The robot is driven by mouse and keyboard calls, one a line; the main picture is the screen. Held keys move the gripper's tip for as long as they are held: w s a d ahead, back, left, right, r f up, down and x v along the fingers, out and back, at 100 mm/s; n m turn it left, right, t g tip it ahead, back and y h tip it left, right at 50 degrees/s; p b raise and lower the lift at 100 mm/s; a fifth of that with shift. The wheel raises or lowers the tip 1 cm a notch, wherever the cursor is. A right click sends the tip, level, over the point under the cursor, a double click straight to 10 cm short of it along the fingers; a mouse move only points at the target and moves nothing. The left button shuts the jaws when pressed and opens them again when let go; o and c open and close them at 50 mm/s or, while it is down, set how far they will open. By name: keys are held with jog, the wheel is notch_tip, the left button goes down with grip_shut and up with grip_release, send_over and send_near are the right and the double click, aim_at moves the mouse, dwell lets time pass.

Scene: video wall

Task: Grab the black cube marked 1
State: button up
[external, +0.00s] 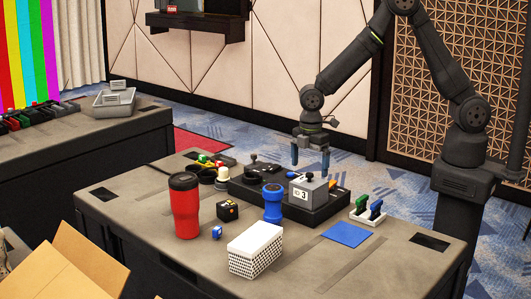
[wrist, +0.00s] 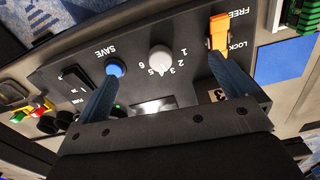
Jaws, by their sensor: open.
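A small black cube (external: 228,210) with orange marks sits on the table, right of the red tumbler; its marking is too small to read. It does not show in the wrist view. My gripper (external: 310,162) hangs above the black control panel, up and to the right of the cube in the external view. Its two blue fingers are spread and empty. In the wrist view, my gripper (wrist: 165,60) is over the panel's knob and switches.
A red tumbler (external: 185,208), a blue cylinder (external: 272,205) and a white perforated box (external: 256,252) stand around the cube. A small blue cube (external: 216,232) lies in front of it. The control panel (external: 316,215) bears a grey box (external: 307,194) marked 3. A blue square (external: 346,234) lies at right.

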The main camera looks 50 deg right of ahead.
jog(key=c, duration=0.6)
jog(key=shift+c, duration=0.2)
jog(key=w+a+r+m, duration=0.1)
jog(key=w+a+r, duration=0.2)
jog(key=a, duration=0.6)
jog(key=w+a+r, duration=0.3)
jog(key=a, duration=0.6)
jog(key=w+a+r+m, duration=0.1)
jog(key=w+a+r, duration=0.2)
jog(key=a, duration=0.5)
send_over(228, 202)
jog(key=f, duration=0.7)
jog(key=s+f, duration=0.1)
jog(key=f, duration=0.3)
jog(key=shift+a, duration=0.1)
jog(key=shift+w+f, duration=0.25)
jog(key=shift+f, duration=1.2)
jog(key=shift+w+f, duration=0.2)
jog(key=shift+f, duration=1.25)
